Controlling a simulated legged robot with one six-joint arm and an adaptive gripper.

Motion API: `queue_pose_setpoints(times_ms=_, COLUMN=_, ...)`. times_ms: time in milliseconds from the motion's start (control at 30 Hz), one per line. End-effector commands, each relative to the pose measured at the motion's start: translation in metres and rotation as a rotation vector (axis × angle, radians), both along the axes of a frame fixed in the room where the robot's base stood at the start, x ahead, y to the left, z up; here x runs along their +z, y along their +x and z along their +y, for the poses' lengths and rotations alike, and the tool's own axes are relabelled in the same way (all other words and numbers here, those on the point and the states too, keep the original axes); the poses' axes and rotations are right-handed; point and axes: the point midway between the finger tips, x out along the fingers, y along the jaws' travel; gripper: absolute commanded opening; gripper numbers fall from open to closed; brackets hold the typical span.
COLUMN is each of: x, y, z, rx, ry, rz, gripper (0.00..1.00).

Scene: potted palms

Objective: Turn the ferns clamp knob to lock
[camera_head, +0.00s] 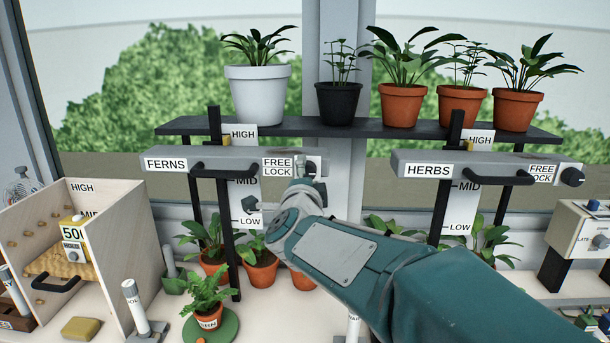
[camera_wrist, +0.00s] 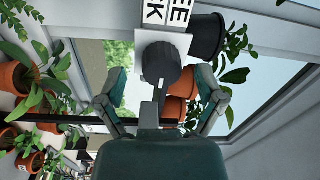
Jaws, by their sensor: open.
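The ferns clamp bar (camera_head: 220,160) is grey, with a FERNS label at its left and a FREE/LOCK label (camera_head: 278,167) near its right end. My gripper (camera_head: 292,185) is at that right end and hides most of the knob in the head view. In the wrist view the ferns knob (camera_wrist: 160,62) is a dark round disc on a pale plate, with a narrow pointer or stem below it. My gripper (camera_wrist: 160,85) is open, one finger on each side of the knob, with visible gaps. Which mark the knob points to cannot be told.
The herbs clamp bar (camera_head: 450,165) with its own knob (camera_head: 572,176) is at the right. Potted plants stand on the dark shelf (camera_head: 380,127) above and on the table below. A wooden box (camera_head: 120,205) stands at the left.

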Motion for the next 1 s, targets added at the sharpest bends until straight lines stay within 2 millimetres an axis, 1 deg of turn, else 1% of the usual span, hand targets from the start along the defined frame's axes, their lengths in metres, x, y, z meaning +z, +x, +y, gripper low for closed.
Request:
queue_pose_setpoints(times_ms=33, x=0.0, y=-0.011, z=0.001, rx=0.003, ry=0.001, rz=0.0, gripper=0.87)
queue_pose_setpoints(times_ms=100, x=0.0, y=-0.026, z=0.002, rx=0.004, ry=0.001, rz=-0.001, gripper=0.87)
queue_pose_setpoints(times_ms=300, x=-0.004, y=-0.068, z=0.004, rx=0.005, ry=0.001, rz=0.0, gripper=0.87)
queue_pose_setpoints(times_ms=400, x=-0.005, y=-0.085, z=0.005, rx=0.005, ry=0.0, rz=0.0, gripper=0.87)
queue_pose_setpoints(times_ms=500, x=-0.006, y=-0.096, z=0.005, rx=0.003, ry=-0.001, rz=0.0, gripper=0.87)
queue_pose_setpoints(times_ms=633, x=-0.007, y=-0.103, z=0.005, rx=0.002, ry=-0.002, rz=0.002, gripper=0.87)
queue_pose_setpoints(times_ms=1000, x=-0.006, y=-0.104, z=0.003, rx=0.019, ry=-0.024, rz=0.006, gripper=0.87)
